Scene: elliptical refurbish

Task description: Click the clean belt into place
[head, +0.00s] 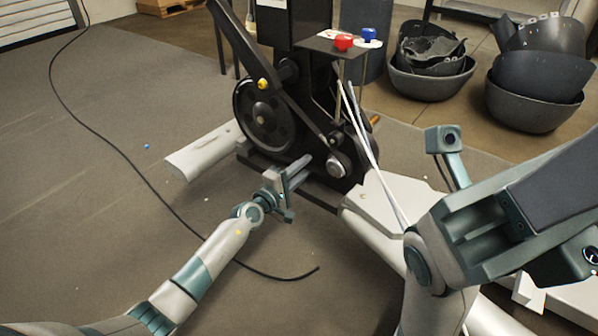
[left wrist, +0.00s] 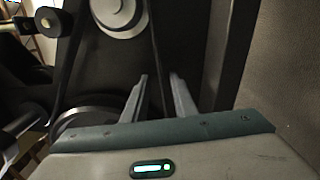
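The black elliptical machine (head: 310,50) stands at the top middle of the head view, with a large black wheel (head: 265,118) and a smaller silver-centred pulley (head: 339,164). My left gripper (head: 305,163) is low beside the machine, below the wheel and left of the pulley. In the left wrist view its two fingers (left wrist: 160,84) are apart, and a thin dark strip, possibly the belt, passes between or behind them; I cannot tell if they touch it. The pulley shows above the fingers (left wrist: 118,14). My right arm fills the right of the head view; its fingertips cannot be made out.
Red (head: 343,42) and blue (head: 369,35) knobs sit on a small shelf. Black bins (head: 431,82) with dark covers stand at the back right. A black cable (head: 130,160) crosses the floor at left. Two thin white rods (head: 377,155) rise near my right arm.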

